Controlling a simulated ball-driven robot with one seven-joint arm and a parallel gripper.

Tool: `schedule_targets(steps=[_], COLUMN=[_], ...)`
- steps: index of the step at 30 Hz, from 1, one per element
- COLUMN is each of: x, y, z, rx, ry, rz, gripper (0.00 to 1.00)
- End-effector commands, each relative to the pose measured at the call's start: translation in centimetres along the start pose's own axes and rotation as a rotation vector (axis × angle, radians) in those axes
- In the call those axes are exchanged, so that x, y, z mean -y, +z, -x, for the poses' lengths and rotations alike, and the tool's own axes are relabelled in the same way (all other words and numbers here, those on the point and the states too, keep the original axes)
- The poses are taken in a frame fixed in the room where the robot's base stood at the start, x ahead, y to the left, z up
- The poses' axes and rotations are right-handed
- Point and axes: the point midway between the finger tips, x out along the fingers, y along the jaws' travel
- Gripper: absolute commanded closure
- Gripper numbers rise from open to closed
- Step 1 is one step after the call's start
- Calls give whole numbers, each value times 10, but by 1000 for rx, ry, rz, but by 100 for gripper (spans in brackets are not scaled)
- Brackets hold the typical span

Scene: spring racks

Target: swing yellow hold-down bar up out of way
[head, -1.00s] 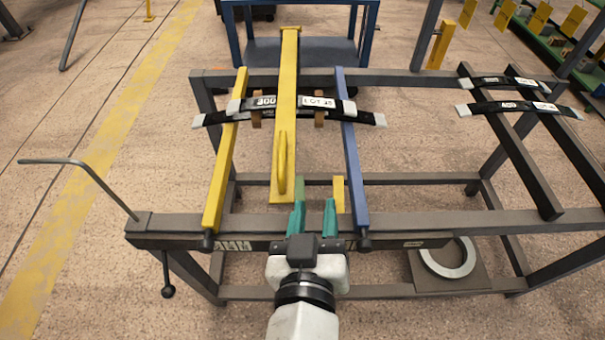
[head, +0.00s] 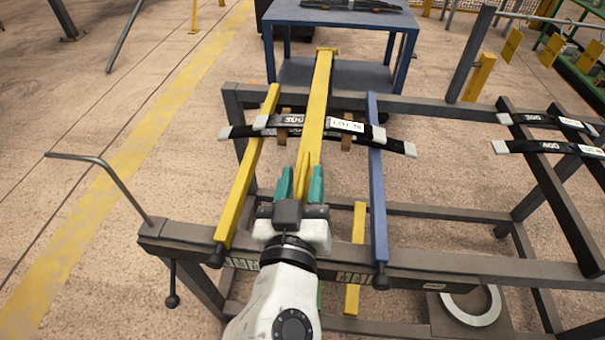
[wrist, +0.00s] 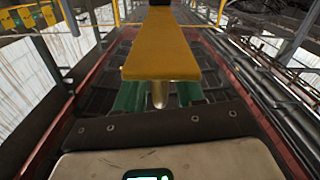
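The yellow hold-down bar (head: 319,95) runs from the blue table side toward me and lies over two black leaf springs (head: 345,126) with pale ends. Its handle (head: 303,165) stands near its closer end. My gripper (head: 301,172) is at that end, with green fingers apart on either side of the handle. In the wrist view the yellow bar (wrist: 162,45) lies ahead, and the handle (wrist: 160,94) shows between the green fingers with gaps at both sides. The bar's near end is hidden behind my gripper in the head view.
A yellow rail (head: 246,175) and a blue rail (head: 376,180) flank the bar on the dark steel rack (head: 420,262). A bent grey rod (head: 105,170) rises at the left. More springs (head: 548,147) lie at right. A blue table (head: 340,17) stands behind.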

Motion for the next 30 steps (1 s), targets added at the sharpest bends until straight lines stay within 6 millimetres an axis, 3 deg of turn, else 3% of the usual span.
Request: schedule_targets(steps=[12,24,30], x=[0,-1,-1], y=[0,0,1], z=[-9,-9,-9], rx=[0,1,2], ry=[0,1,3], rz=[0,1,1], gripper=[62,99,100])
